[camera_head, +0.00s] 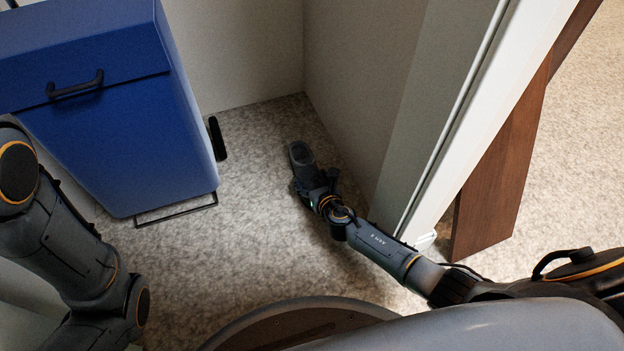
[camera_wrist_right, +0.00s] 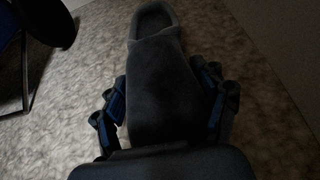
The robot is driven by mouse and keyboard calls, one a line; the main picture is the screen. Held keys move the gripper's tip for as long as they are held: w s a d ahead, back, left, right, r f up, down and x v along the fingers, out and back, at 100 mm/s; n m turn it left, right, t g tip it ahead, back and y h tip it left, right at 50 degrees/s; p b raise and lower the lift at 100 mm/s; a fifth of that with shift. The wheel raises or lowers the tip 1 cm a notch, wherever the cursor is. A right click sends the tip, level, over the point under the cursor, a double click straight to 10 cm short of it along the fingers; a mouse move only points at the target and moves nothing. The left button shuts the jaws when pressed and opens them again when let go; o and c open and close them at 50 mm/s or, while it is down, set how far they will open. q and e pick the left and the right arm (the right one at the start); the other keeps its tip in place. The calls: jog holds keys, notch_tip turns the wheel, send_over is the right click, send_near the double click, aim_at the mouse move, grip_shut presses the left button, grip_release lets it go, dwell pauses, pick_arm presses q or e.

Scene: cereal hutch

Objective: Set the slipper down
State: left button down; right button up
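The grey slipper (camera_head: 300,153) is at the far end of my right arm, over the carpet near the right-hand wall. In the right wrist view the slipper (camera_wrist_right: 158,75) points away from me, its open end at the top. My right gripper (camera_head: 314,180) has its fingers along both sides of the slipper, apparently against it; they also show in the wrist view (camera_wrist_right: 165,98). I cannot tell whether the slipper touches the carpet. My left arm is at the left edge of the head view; its gripper is out of view.
A blue bin (camera_head: 115,120) with a black handle and wire foot stands at the left. A dark elongated thing (camera_head: 217,139) is beside it. A pale wall (camera_head: 365,90) and a brown wooden panel (camera_head: 500,175) are at the right. Carpet (camera_head: 240,215) between is clear.

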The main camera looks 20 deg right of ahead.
jog(key=o, duration=0.3)
jog(key=shift+r+p, duration=0.3)
jog(key=p+v, duration=0.5)
jog(key=v, duration=0.4)
jog(key=shift+s+r, duration=0.2)
jog(key=shift+s, duration=0.05)
jog(key=shift+s+r+p, duration=0.2)
jog(key=shift+s+p, duration=0.1)
jog(key=shift+s, duration=0.2)
jog(key=shift+s+r, duration=0.15)
jog(key=shift+s, duration=0.5)
